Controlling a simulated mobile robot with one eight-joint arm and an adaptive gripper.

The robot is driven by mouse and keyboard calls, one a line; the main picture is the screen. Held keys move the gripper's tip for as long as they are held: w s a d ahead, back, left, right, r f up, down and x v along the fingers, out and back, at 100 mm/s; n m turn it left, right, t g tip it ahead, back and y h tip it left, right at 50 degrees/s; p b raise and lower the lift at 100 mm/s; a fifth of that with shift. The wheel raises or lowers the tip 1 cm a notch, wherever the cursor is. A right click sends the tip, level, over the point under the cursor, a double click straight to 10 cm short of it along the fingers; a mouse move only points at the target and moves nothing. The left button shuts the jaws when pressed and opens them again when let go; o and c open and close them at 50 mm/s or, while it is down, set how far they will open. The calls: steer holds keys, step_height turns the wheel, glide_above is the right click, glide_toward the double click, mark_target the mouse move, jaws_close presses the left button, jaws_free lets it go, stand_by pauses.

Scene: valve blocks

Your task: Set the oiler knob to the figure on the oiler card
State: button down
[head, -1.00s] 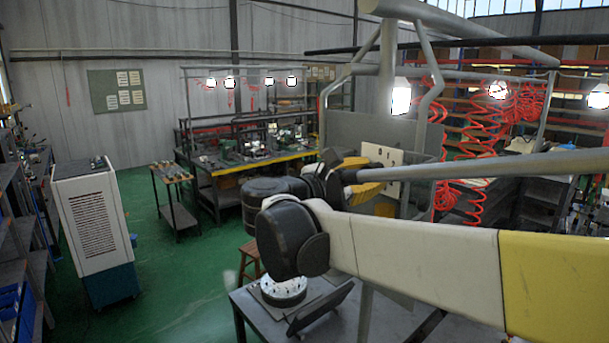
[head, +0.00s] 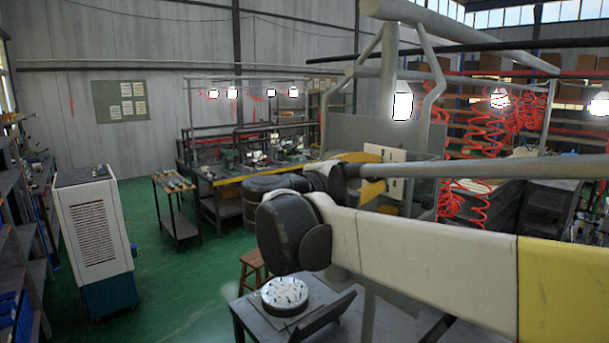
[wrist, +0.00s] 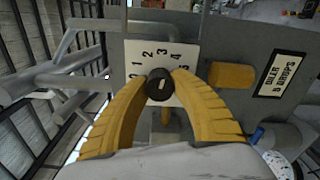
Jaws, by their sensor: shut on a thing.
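A white dial plate (wrist: 137,48) with black figures 0 to 5 in an arc shows in the wrist view. The round black oiler knob (wrist: 159,79) is at its middle, with a pale mark on its face; I cannot tell which figure it points to. My gripper (wrist: 160,87) is shut on the knob, one yellow finger on each side. A pale card (wrist: 284,75) with dark lettering is at the right, tilted; I cannot read it. In the head view, the plate (head: 394,156) is partly behind my gripper (head: 373,176), and the knob is hidden.
A yellow cylinder (wrist: 232,75) stands close right of the right finger in the wrist view. A grey panel (head: 353,130) backs the plate. Grey pipes (head: 389,70) rise around it. A table with a round dial (head: 285,294) stands below my arm.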

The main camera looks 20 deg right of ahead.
steer(key=m, duration=0.4)
steer(key=shift+b, duration=0.35)
steer(key=m, duration=0.5)
steer(key=shift+r+m+b, duration=0.1)
steer(key=shift+m+b, duration=0.2)
steer(key=c, duration=1.1)
jaws_free()
steer(key=shift+o, duration=0.2)
steer(key=v, duration=1.2)
